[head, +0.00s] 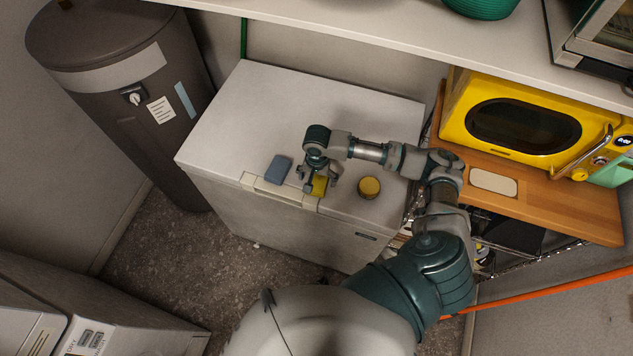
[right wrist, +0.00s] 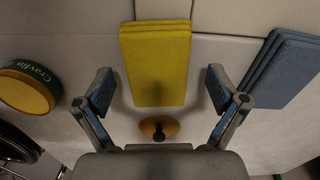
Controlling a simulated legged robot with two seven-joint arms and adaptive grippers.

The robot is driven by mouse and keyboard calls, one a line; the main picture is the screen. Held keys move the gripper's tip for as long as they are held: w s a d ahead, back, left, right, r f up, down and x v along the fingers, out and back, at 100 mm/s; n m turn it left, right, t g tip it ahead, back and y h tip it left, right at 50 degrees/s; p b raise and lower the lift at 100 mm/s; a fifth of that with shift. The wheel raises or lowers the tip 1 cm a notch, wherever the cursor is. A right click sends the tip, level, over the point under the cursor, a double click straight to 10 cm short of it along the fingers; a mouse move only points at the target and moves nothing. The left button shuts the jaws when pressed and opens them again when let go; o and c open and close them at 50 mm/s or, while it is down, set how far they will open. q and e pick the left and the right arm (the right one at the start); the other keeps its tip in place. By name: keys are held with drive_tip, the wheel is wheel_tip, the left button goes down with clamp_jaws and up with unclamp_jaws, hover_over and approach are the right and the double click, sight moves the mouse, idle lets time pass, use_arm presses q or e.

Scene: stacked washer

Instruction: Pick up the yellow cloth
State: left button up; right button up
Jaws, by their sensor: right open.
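The yellow cloth (head: 319,186) lies folded on top of the white chest, near its front edge. In the right wrist view the yellow cloth (right wrist: 155,65) is ahead, centred between my fingers. My right gripper (head: 320,190) is above the cloth and partly hides it in the head view. In the right wrist view my right gripper (right wrist: 160,92) is open and empty, with one finger to each side of the cloth. I cannot tell the exact height of the fingertips above it. My left gripper is not in view.
A folded blue cloth (head: 279,170) lies left of the yellow one on the white chest (head: 270,105). A round yellow tin (head: 369,187) stands to the right. A small round orange-brown object (right wrist: 158,127) shows below the cloth. A shelf (head: 380,38) overhangs behind. The chest's back left is clear.

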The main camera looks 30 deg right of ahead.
drive_tip(key=shift+d+f, duration=0.25)
drive_tip(key=shift+d, duration=0.1)
drive_tip(key=c, duration=1.1)
drive_tip(key=shift+a, duration=0.15)
drive_tip(key=shift+c, duration=0.2)
drive_tip(key=shift+a, duration=0.1)
drive_tip(key=shift+r, duration=0.1)
